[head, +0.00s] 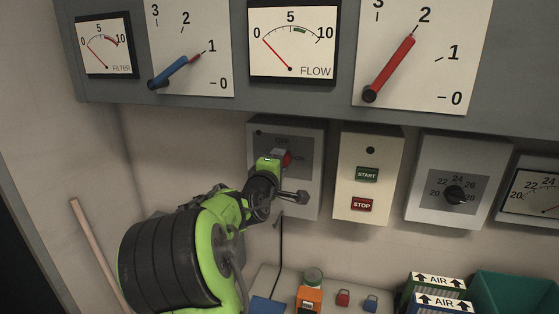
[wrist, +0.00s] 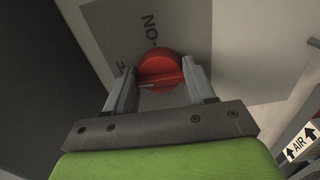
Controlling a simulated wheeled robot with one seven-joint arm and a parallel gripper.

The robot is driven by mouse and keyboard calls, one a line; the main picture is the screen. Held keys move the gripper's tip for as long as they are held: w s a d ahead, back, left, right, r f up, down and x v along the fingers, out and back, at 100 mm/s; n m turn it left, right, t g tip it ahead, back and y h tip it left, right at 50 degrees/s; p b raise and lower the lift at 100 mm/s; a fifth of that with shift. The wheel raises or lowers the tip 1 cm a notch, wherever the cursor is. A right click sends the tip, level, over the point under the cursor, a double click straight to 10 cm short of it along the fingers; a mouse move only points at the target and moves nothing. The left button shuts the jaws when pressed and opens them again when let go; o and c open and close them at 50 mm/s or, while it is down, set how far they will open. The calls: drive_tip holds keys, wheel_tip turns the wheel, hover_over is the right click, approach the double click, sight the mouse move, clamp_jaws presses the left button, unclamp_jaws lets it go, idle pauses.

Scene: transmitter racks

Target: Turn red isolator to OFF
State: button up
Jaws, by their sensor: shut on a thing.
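The red isolator knob (head: 287,158) sits on a grey wall box (head: 312,181) with OFF above it and ON to its right. In the wrist view the round red knob (wrist: 160,64) is between the two fingers of my gripper (wrist: 160,76), which is shut on it. The knob's raised ridge lies nearly level in that view. A pale line marks its left end, on the side of the partly hidden OFF label; ON stands above the knob.
Right of the isolator are a START/STOP box (head: 368,180) and a dial box (head: 454,184). Gauges and two lever scales hang above on a grey panel (head: 300,97). Below are an orange item (head: 308,298), small padlock-like pieces, AIR boxes (head: 438,290) and a teal bin (head: 515,292).

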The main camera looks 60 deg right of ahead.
drive_tip(key=shift+n, duration=0.3)
drive_tip(key=o, duration=1)
drive_tip(key=shift+a, duration=0.1)
drive_tip(key=s+a+b, duration=0.1)
drive_tip(key=s+a, duration=0.1)
drive_tip(key=a, duration=1.3)
drive_tip(key=shift+s+a, duration=0.2)
drive_tip(key=shift+a, duration=0.05)
drive_tip(key=shift+f, duration=0.1)
